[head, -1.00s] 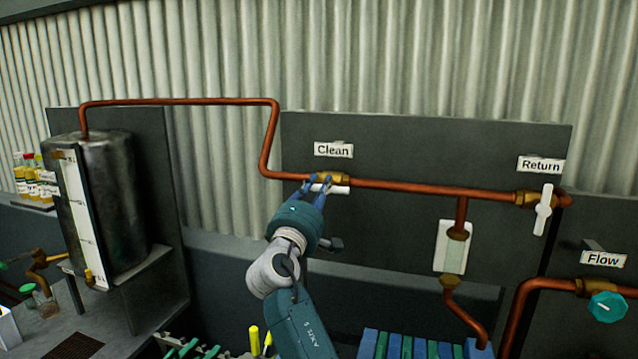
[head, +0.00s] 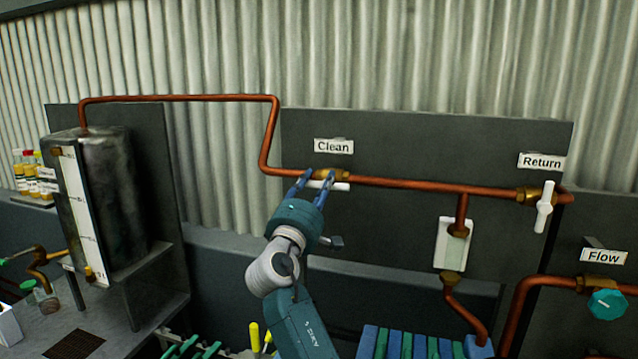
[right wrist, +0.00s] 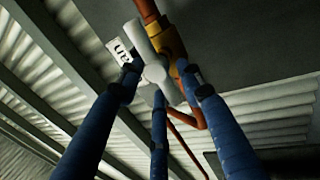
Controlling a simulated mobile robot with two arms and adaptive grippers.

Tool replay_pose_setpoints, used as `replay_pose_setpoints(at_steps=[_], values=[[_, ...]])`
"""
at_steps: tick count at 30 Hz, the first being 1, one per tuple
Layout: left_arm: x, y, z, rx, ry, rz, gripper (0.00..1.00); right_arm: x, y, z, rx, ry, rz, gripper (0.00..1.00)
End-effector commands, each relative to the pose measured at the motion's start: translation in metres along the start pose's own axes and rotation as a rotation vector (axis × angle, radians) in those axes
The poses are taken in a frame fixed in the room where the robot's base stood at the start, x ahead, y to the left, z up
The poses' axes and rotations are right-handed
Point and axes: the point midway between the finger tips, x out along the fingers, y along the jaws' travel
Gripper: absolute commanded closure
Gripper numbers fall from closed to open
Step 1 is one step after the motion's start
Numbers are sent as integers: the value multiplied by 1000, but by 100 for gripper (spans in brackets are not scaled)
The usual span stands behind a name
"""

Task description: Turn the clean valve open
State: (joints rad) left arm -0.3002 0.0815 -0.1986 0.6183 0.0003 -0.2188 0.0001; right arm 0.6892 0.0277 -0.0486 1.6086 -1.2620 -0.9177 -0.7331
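The clean valve has a brass body (head: 334,175) on the copper pipe, below the "Clean" label (head: 333,146). Its white handle (head: 341,187) lies lengthwise along the pipe, roughly horizontal. My right gripper (head: 317,176) is at the left part of the handle, with its blue fingers apart. In the right wrist view, the spread fingers (right wrist: 162,74) surround the white handle (right wrist: 149,42) with gaps between them; contact is hard to judge. The fingers hide part of the handle. My left gripper is not in view.
A return valve (head: 543,207) with an upright white handle and a teal flow knob (head: 606,304) are at the right. A metal tank (head: 110,205) stands at the left. The dark panel (head: 400,230) is close behind my right gripper.

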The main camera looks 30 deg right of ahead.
Motion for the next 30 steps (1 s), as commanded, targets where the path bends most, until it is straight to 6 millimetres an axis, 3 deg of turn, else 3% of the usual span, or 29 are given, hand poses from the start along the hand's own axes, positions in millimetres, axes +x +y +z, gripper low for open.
replay_pose_setpoints(at_steps=[15,21,30], values=[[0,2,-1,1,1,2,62,-97,-1,-1,0,2,-1,63],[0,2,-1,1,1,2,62,-112,0,0,0,1,1,63],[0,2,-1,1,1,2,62,-112,0,0,0,0,1,63]])
